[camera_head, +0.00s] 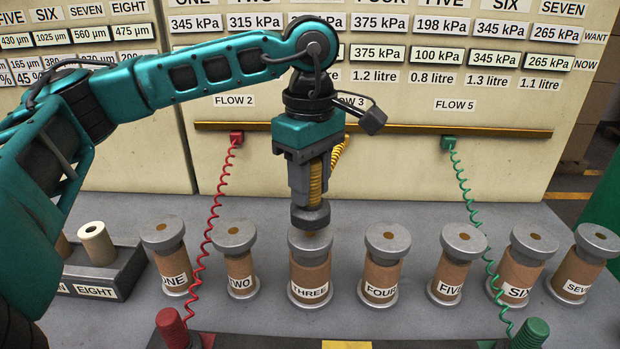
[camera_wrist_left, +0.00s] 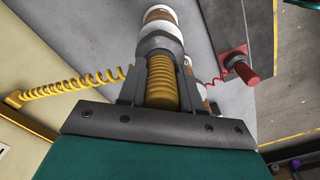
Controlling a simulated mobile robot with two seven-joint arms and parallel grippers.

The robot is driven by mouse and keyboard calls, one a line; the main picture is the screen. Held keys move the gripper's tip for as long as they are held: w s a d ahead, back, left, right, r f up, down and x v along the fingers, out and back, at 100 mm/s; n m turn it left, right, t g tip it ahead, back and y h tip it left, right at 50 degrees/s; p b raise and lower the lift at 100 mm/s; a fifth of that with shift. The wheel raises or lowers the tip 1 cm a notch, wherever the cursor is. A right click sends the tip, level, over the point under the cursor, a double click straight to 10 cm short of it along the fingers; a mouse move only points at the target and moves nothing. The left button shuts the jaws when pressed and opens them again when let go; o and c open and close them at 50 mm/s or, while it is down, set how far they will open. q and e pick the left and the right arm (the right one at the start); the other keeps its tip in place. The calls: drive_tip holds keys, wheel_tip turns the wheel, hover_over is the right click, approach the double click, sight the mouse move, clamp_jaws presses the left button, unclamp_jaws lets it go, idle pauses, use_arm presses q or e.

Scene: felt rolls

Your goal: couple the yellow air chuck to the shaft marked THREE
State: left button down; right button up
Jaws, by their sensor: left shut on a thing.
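My left gripper (camera_head: 308,197) is shut on the yellow air chuck (camera_head: 316,180), which points down with its dark grey nose lowest. The chuck is upright over the shaft marked THREE (camera_head: 310,275), a brown roll with grey end flanges. A coiled yellow hose (camera_wrist_left: 75,84) runs off to the left. My right gripper is not in view.
Rolls TWO (camera_head: 240,265) and FOUR (camera_head: 382,270) stand close on either side, with others along the row. A red chuck (camera_head: 172,328) and a green chuck (camera_head: 531,333) rest at the front, their coiled hoses rising to a rail (camera_head: 400,128). A panel of pressure labels stands behind.

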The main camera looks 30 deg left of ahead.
use_arm(q)
drive_tip(key=shift+f+b, duration=0.55)
drive_tip(key=shift+f, duration=0.4)
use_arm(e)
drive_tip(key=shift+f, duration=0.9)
use_arm(q)
drive_tip(key=shift+f+b, duration=0.45)
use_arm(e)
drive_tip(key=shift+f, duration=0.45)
use_arm(q)
drive_tip(key=c, duration=0.9)
unclamp_jaws()
drive_tip(key=shift+c, duration=0.2)
drive_tip(key=shift+o, duration=1.3)
drive_tip(key=shift+f, duration=0.15)
wheel_tip(320, 180, up, 13)
drive_tip(key=shift+p, duration=1.1)
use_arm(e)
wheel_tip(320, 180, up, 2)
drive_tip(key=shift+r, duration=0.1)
